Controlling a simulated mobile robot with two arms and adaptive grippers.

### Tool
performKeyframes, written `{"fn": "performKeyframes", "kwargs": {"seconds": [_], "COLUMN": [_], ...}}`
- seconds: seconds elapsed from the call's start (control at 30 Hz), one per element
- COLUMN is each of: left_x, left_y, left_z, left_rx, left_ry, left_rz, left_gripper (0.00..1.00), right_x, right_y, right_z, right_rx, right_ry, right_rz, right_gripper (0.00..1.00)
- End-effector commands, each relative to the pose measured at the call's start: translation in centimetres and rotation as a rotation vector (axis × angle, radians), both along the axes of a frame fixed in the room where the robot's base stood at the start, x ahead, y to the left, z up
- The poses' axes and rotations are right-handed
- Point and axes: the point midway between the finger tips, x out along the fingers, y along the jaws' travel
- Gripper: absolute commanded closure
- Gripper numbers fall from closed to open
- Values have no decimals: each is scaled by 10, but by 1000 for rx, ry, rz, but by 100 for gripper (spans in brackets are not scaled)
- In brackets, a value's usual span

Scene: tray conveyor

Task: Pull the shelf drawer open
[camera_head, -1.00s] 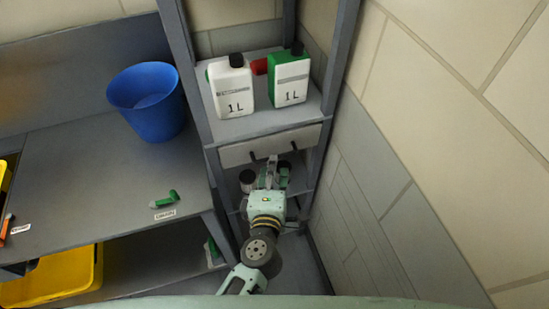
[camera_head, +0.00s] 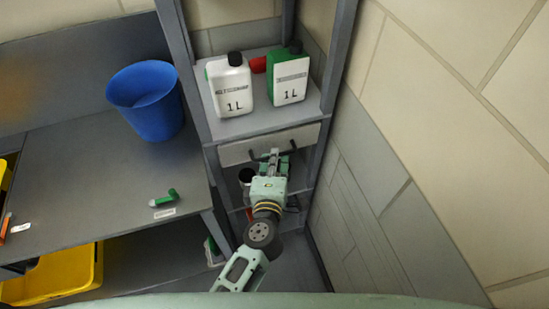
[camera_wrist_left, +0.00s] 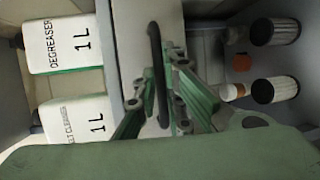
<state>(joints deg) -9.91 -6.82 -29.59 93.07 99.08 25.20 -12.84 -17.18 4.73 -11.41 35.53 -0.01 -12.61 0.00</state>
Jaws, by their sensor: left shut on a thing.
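The shelf drawer (camera_head: 236,153) has a pale front and sits under the shelf board holding two bottles. Its front looks about flush with the frame, and it also shows in the left wrist view (camera_wrist_left: 133,25). A dark bar handle (camera_wrist_left: 154,45) runs along the drawer front. My left gripper (camera_head: 271,157) is at the drawer front, with its arm coming up from below. In the left wrist view its green fingers (camera_wrist_left: 160,92) are on either side of the handle and shut on it. The gripper hides part of the handle. My right gripper is not in view.
A white bottle (camera_head: 231,88) and a green bottle (camera_head: 290,78) stand above the drawer. Dark-lidded containers (camera_wrist_left: 275,90) stand on the level below. A bench (camera_head: 85,165) with a blue bin (camera_head: 148,100) is at left; a wall (camera_head: 400,190) is close at right.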

Motion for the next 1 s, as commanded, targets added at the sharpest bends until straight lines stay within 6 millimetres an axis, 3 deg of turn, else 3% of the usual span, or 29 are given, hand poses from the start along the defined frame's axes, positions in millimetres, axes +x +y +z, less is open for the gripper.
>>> {"fn": "performKeyframes", "kwargs": {"seconds": [0.57, 0.77, 1.0], "left_x": [-8, -37, -91], "left_y": [-2, -12, -29], "left_z": [-1, -2, -3], "left_rx": [-5, -5, -6], "left_ry": [3, 6, 7], "left_rz": [1, 1, 0], "left_gripper": [100, 100, 100], "right_x": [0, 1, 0], "right_y": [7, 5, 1], "right_z": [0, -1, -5], "right_rx": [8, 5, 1], "right_ry": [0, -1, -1], "right_rz": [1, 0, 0], "right_gripper": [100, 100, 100]}}
